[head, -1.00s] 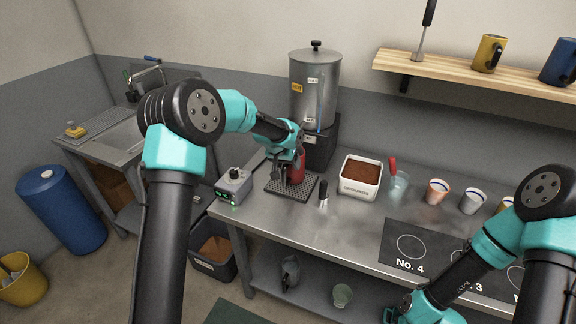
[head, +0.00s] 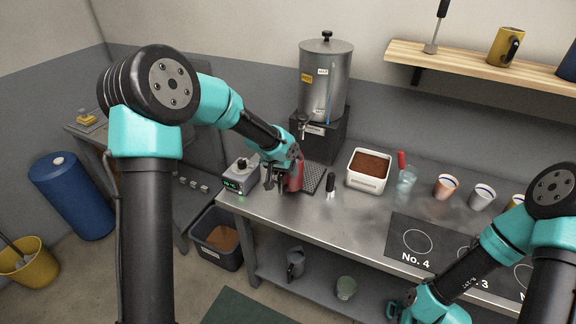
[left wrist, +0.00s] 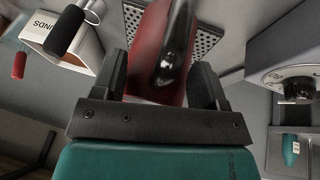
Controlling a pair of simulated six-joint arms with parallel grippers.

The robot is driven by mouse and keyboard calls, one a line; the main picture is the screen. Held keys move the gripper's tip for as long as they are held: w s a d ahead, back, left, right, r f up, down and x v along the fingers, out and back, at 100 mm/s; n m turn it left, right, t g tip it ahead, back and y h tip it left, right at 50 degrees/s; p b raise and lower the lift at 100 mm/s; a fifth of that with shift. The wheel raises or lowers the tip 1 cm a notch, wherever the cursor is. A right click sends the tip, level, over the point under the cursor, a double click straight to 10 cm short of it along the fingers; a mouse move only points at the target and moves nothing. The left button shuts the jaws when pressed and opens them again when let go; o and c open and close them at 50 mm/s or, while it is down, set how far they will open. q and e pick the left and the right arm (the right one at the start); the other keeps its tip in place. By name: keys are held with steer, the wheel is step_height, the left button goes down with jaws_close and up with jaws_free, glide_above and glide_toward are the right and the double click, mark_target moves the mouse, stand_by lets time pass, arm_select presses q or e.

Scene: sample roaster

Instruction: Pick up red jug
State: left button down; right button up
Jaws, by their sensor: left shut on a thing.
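The red jug (head: 295,177) is at the front left of the steel counter in the head view, by the black drip grid (head: 314,178). My left gripper (head: 277,180) is shut on it, and the gripper hides part of it. In the left wrist view the red jug (left wrist: 160,60) with a shiny dark handle stands between the two black fingers (left wrist: 165,85), with the perforated grid behind it. I cannot tell whether its base touches the counter. My right gripper (head: 400,310) is low at the bottom edge, and its fingers are too unclear to read.
A steel urn (head: 326,80) stands on a black base behind. A small control box (head: 241,174) sits close left of the jug. A white grounds bin (head: 368,170), a black-handled tool (head: 331,186) and several cups stand to the right. A grey bin (head: 215,238) is on the floor.

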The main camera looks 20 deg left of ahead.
arm_select(q)
steer(key=s+a, duration=0.1)
steer(key=s, duration=0.7)
steer(key=shift+s, duration=0.15)
stand_by(0.3)
steer(key=shift+s+a, duration=0.1)
stand_by(0.9)
